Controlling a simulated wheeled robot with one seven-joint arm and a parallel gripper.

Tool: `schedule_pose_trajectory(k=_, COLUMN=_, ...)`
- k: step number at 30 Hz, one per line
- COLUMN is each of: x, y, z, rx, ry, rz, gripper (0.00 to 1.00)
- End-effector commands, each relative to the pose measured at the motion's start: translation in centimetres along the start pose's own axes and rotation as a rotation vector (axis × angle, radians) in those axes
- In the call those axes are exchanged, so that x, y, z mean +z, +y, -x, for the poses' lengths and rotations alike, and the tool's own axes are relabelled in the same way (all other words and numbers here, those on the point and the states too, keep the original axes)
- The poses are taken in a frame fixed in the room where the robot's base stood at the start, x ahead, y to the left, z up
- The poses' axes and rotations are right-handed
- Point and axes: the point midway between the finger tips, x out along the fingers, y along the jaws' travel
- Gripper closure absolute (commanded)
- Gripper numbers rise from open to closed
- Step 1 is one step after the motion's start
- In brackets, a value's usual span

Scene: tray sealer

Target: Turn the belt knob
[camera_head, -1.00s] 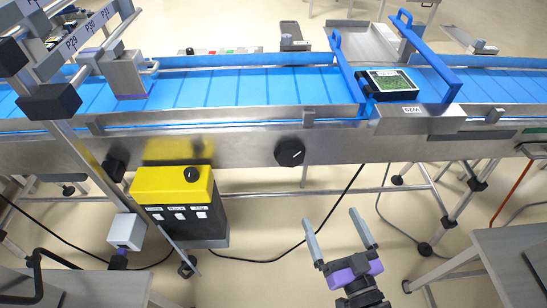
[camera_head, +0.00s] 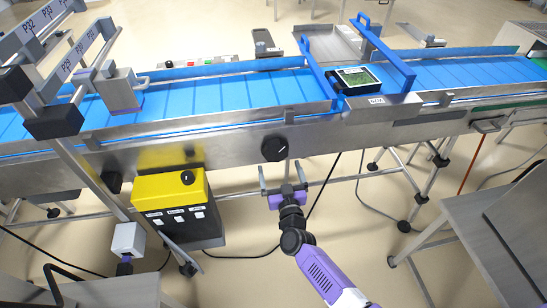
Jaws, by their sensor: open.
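The belt knob (camera_head: 274,148) is a round black dial with a white pointer line on the front metal side of the conveyor. The pointer slants up to the right. My gripper (camera_head: 281,172), with a purple body and two grey fingers, is just below the knob in the picture. I cannot tell the exact gap between fingertips and knob; the knob is fully visible. A second, smaller black knob (camera_head: 187,177) sits on top of the yellow box (camera_head: 160,187).
The blue belt (camera_head: 220,95) runs across behind the knob. A blue-handled frame (camera_head: 318,70) and a black tray with green contents (camera_head: 357,77) stand on the conveyor. The yellow-topped box is left of my gripper. A grey table (camera_head: 455,235) stands at right.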

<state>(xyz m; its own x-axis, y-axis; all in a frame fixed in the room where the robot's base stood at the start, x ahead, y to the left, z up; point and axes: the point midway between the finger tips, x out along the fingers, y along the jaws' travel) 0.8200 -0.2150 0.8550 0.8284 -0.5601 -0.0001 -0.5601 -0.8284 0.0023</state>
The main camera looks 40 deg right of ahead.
Motion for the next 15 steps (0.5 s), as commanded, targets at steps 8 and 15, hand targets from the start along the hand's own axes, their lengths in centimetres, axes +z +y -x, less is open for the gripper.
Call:
schedule_pose_trajectory(k=8, x=0.1, y=0.1, z=-4.3, rx=0.002, ry=0.001, rz=-0.002, gripper=0.00)
schedule_pose_trajectory(k=15, x=0.0, y=0.0, z=-6.1, rx=0.000, ry=0.001, rz=-0.002, gripper=0.00)
